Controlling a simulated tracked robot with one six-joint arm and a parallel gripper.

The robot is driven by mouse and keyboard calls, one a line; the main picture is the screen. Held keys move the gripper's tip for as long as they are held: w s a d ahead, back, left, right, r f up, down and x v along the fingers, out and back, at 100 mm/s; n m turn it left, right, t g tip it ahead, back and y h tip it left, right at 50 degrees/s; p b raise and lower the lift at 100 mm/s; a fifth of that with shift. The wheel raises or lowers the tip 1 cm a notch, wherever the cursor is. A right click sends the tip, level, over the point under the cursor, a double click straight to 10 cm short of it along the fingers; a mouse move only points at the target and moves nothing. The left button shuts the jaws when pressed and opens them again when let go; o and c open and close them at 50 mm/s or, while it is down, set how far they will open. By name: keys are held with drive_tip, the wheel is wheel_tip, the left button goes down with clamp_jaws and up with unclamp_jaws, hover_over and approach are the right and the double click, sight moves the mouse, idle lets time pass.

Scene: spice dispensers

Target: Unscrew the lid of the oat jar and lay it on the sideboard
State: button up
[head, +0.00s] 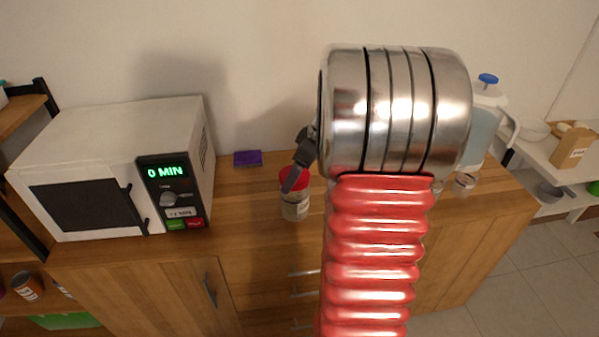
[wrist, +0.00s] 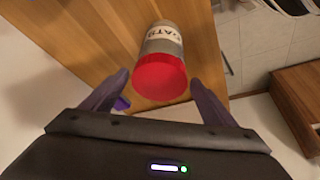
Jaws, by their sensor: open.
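The oat jar (head: 296,208) stands upright on the wooden sideboard (head: 255,215), right of the microwave. Its red lid (head: 290,181) is on top of it. In the wrist view the jar (wrist: 162,42) shows part of a label, and its red lid (wrist: 160,78) faces the camera. My gripper (head: 292,185) is at the lid, partly covering it in the head view. In the wrist view my gripper (wrist: 154,82) is open, with one finger on each side of the lid and gaps between. Whether a finger touches the lid cannot be told.
A white microwave (head: 110,165) stands on the left, with a purple sponge-like block (head: 248,159) between it and the jar. A blue-topped pitcher (head: 486,115) and a small glass (head: 464,184) stand right. The sideboard around the jar's front is bare.

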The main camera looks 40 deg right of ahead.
drive_tip(key=m, duration=0.1)
drive_tip(key=m+h, duration=0.1)
drive_tip(key=m, duration=0.2)
drive_tip(key=shift+a+h, duration=0.25)
drive_tip(key=shift+h, duration=0.05)
drive_tip(key=shift+w+a+m+h, duration=0.1)
drive_tip(key=shift+m+h, duration=0.35)
drive_tip(key=shift+m, duration=0.8)
drive_tip(key=shift+a+m+h, duration=0.1)
drive_tip(key=shift+m+h, duration=0.35)
drive_tip(key=shift+m, duration=0.8)
drive_tip(key=c, duration=0.9)
